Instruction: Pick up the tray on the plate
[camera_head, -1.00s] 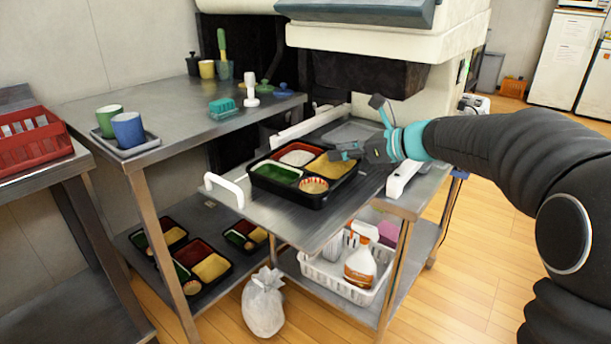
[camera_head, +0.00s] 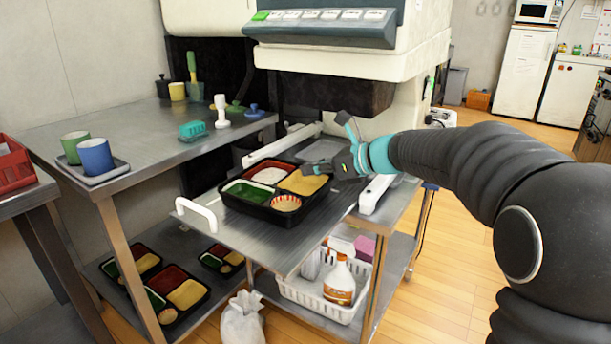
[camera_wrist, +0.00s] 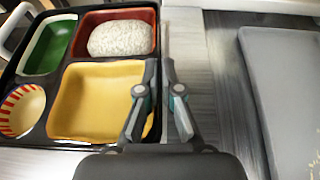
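The black bento tray (camera_head: 250,209) rests on the metal plate (camera_head: 262,248). It has compartments with green, white and yellow contents and a small red-striped bowl (camera_head: 286,203). It also shows in the wrist view (camera_wrist: 60,143). My gripper (camera_head: 318,168) is at the tray's right side. In the wrist view, my two fingers (camera_wrist: 159,66) are close together around the tray's right wall, one inside the yellow compartment and one outside. They appear closed on the wall. No clear gap shows under the tray.
A grey shallow tray (camera_wrist: 280,85) lies just right of my gripper. The machine (camera_head: 340,55) overhangs behind. White handles (camera_head: 197,213) stand on the plate's edge. The counter at left carries two cups (camera_head: 95,156) on a small tray. More bento trays (camera_head: 172,293) sit on the shelf below.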

